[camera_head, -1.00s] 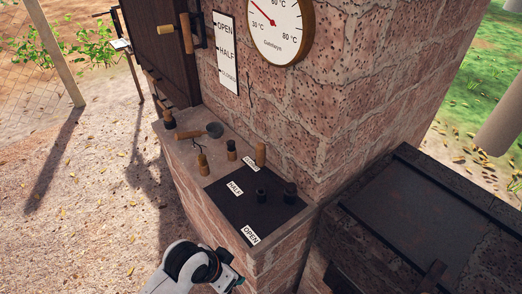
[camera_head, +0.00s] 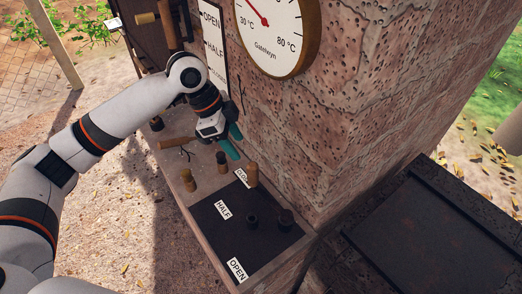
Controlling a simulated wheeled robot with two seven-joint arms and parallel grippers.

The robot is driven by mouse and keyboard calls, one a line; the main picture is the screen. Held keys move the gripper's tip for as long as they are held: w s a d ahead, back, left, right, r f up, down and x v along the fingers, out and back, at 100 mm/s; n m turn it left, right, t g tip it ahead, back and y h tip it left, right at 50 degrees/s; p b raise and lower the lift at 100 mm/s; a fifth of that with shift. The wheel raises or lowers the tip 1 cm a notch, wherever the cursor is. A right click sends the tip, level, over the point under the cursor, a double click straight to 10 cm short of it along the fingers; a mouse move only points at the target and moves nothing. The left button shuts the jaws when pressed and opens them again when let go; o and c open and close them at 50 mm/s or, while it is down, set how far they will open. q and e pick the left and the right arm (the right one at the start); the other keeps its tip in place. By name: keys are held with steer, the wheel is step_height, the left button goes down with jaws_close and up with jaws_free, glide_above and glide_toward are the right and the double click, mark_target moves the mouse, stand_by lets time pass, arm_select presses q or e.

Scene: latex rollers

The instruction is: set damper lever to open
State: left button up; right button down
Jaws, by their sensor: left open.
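A black plate (camera_head: 225,238) on the brick ledge bears the labels HALF (camera_head: 223,210) and OPEN (camera_head: 237,269), plus a partly hidden third label (camera_head: 242,178) at its far end. An upright wooden handle (camera_head: 252,175), apparently the damper lever's, stands beside that third label, away from OPEN. My left gripper (camera_head: 233,141) is open, its teal fingers apart and empty, above and a little behind the wooden handle, close to the brick wall. It does not appear to touch the handle. My right gripper is out of view.
Dark knobs (camera_head: 252,221) (camera_head: 286,220) stand on the plate. A wall sign (camera_head: 213,50) and a round gauge (camera_head: 276,32) hang above. A dark metal box (camera_head: 440,240) lies at right.

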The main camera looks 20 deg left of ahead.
mark_target(248, 164)
arm_select(q)
steer(key=x, duration=0.5)
steer(key=s+p+x, duration=0.1)
steer(key=x, duration=0.2)
steer(key=shift+d+f, duration=0.1)
steer(key=shift+d, duration=0.15)
steer(key=shift+x, duration=0.9)
steer(key=shift+s+d+f, duration=0.1)
steer(key=shift+f, duration=0.3)
steer(key=shift+c, duration=0.2)
steer(key=c, duration=0.9)
jaws_close()
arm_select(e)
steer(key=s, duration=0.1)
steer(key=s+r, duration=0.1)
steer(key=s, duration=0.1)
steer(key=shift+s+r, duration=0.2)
